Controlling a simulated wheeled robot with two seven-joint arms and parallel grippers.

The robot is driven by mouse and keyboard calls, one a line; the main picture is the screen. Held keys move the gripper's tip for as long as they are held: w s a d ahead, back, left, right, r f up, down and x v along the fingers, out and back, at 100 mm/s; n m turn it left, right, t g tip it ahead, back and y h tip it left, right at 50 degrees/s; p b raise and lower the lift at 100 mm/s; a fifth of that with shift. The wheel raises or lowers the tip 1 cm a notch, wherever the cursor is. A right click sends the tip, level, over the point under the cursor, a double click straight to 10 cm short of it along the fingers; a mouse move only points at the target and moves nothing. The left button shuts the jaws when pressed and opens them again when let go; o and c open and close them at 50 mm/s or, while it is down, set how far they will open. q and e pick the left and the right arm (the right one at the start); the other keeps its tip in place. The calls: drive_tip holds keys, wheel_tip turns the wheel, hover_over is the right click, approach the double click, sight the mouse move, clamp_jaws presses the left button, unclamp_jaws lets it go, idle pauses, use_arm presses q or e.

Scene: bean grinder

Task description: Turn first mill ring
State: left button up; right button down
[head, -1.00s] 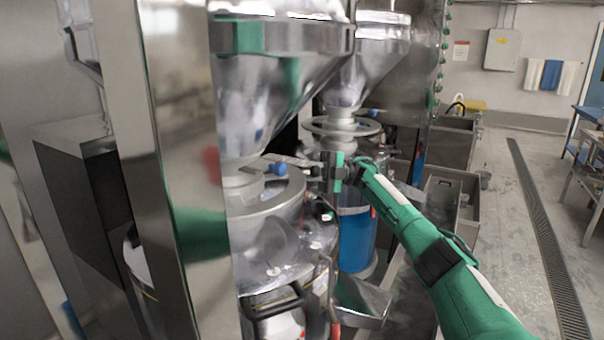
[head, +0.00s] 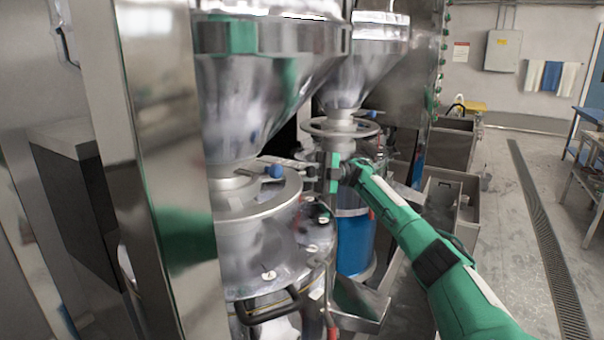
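The first mill ring (head: 240,212) is a flat metal ring on the nearer mill, around the neck under its hopper. A blue knob (head: 276,171) stands at its far right side. My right gripper (head: 296,170) reaches in from the right, with its grey fingers at the knob. The fingers are small and partly overlap the knob, so I cannot tell whether they are closed on it. My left gripper is not in view.
A large steel hopper (head: 255,90) hangs over the ring. A tall steel post (head: 150,130) stands close on the left. A second mill with its own ring (head: 318,128) and a blue container (head: 353,240) are behind. The floor (head: 500,240) on the right is clear.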

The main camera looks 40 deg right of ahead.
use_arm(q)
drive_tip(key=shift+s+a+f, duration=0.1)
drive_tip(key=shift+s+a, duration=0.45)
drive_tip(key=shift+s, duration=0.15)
